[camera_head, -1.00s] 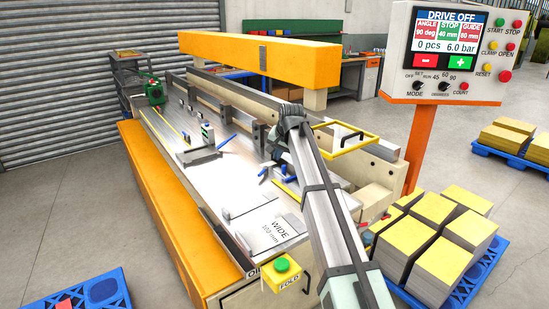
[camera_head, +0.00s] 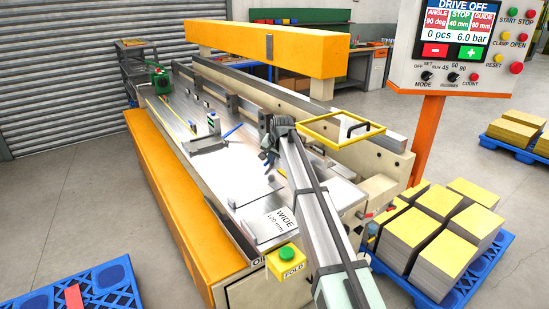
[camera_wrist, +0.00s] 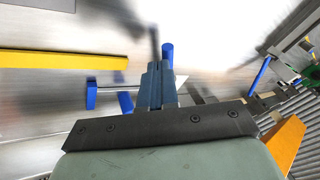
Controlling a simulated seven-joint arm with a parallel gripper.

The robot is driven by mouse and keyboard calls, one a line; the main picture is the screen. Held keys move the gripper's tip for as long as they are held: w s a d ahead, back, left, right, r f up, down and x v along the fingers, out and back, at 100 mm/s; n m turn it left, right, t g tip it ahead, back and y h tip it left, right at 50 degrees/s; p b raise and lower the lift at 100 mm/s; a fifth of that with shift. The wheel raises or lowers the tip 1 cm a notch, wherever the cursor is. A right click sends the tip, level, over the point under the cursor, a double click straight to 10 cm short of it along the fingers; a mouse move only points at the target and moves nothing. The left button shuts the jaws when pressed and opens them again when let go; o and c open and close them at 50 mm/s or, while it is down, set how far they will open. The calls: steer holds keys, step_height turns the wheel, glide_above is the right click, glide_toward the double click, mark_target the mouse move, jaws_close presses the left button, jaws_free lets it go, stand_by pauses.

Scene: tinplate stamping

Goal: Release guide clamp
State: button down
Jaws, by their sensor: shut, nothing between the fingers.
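My gripper (camera_wrist: 157,84) shows in the wrist view with its fingers shut and empty over the metal bed. A blue upright handle (camera_wrist: 168,54) stands close by the fingertips; I cannot tell whether they touch. Blue pieces on a thin rod (camera_wrist: 91,95) lie to the left of the fingers. I cannot tell which blue part is the guide clamp. In the head view my gripper (camera_head: 270,159) is low over the machine bed (camera_head: 246,186), and my arm partly hides the blue parts there. A block with a blue lever (camera_head: 232,131) stands farther left on the bed.
A yellow bar (camera_wrist: 60,61) lies on the bed in the wrist view. In the head view, an orange beam (camera_head: 265,50) spans above the bed and a yellow frame (camera_head: 334,118) stands right of the gripper. The green-buttoned FOLD box (camera_head: 287,256) is at the front. The panel (camera_head: 455,48) reads DRIVE OFF.

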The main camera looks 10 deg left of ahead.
steer(key=shift+a+m+t+h, duration=0.3)
steer(key=shift+a+m+h, duration=0.3)
steer(key=shift+m, duration=0.6)
steer(key=shift+a+m, duration=0.25)
steer(key=shift+m, duration=0.15)
steer(key=m, duration=0.1)
steer(key=a+m+h, duration=0.2)
steer(key=m, duration=0.1)
steer(key=shift+w, duration=0.25)
steer(key=shift+w+a+m+h, duration=0.35)
steer(key=shift+m+h, duration=0.2)
steer(key=shift+m, duration=0.4)
steer(key=shift+w+a+m+h, duration=0.2)
steer(key=shift+a+m+h, duration=0.3)
steer(key=shift+m, duration=0.45)
steer(key=shift+w+a+m+h, duration=0.1)
steer(key=shift+w+m+h, duration=0.15)
steer(key=shift+m, duration=0.3)
steer(key=shift+w+a+m+h, duration=0.15)
steer(key=shift+m+h, duration=0.15)
steer(key=shift+m, duration=0.25)
steer(key=shift+w+a, duration=0.15)
steer(key=shift+w, duration=0.1)
steer(key=shift+s, duration=0.1)
